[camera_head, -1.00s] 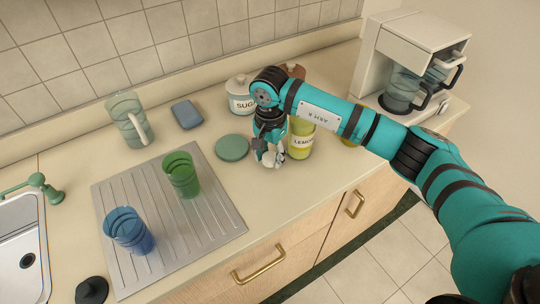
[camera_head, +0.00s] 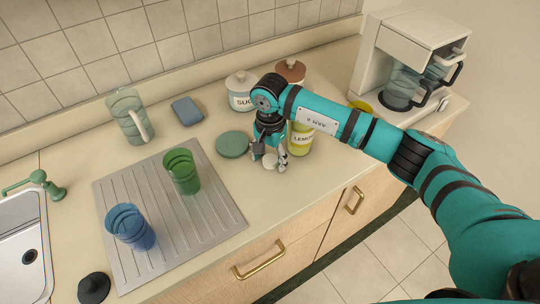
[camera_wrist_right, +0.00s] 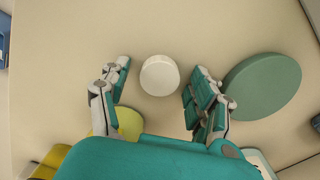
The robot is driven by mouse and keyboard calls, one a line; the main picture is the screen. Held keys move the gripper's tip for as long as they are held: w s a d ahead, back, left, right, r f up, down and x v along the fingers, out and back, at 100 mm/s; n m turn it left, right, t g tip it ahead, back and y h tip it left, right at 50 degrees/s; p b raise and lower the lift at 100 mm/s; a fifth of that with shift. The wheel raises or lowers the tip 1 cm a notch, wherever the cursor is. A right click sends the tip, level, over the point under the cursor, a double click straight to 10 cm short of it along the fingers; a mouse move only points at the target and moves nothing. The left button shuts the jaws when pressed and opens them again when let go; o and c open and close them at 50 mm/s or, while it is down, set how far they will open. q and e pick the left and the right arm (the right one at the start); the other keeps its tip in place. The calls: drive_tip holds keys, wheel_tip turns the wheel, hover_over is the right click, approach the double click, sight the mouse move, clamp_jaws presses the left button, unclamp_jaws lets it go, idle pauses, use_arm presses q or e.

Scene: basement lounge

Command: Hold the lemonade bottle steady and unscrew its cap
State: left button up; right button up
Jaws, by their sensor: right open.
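The lemonade bottle (camera_head: 300,142), yellow-green with a "LEMON…" label, stands upright on the counter just right of my right gripper. My forearm hides its top in the head view. A yellow-green part, apparently the bottle, shows partly behind my gripper in the right wrist view (camera_wrist_right: 131,122). My right gripper (camera_head: 270,166) points down, open. In the right wrist view a white round cap (camera_wrist_right: 160,75) lies between its spread fingers, with gaps on both sides. It appears apart from the bottle, on or near the counter. My left gripper is out of view.
A flat green disc (camera_head: 232,145) lies left of my right gripper. A sugar jar (camera_head: 240,88) and brown-lidded jar (camera_head: 291,69) stand behind. Left are a ridged drainer (camera_head: 205,228), green cup (camera_head: 182,174), blue cup (camera_head: 128,226) and pitcher (camera_head: 127,112). A coffee machine (camera_head: 375,60) stands right.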

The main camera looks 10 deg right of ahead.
sight(270, 159)
drive_tip(key=shift+r, duration=0.5)
wheel_tip(270, 159, up, 11)
drive_tip(key=b, duration=0.3)
drive_tip(key=shift+r, duration=0.15)
drive_tip(key=shift+s, duration=0.1)
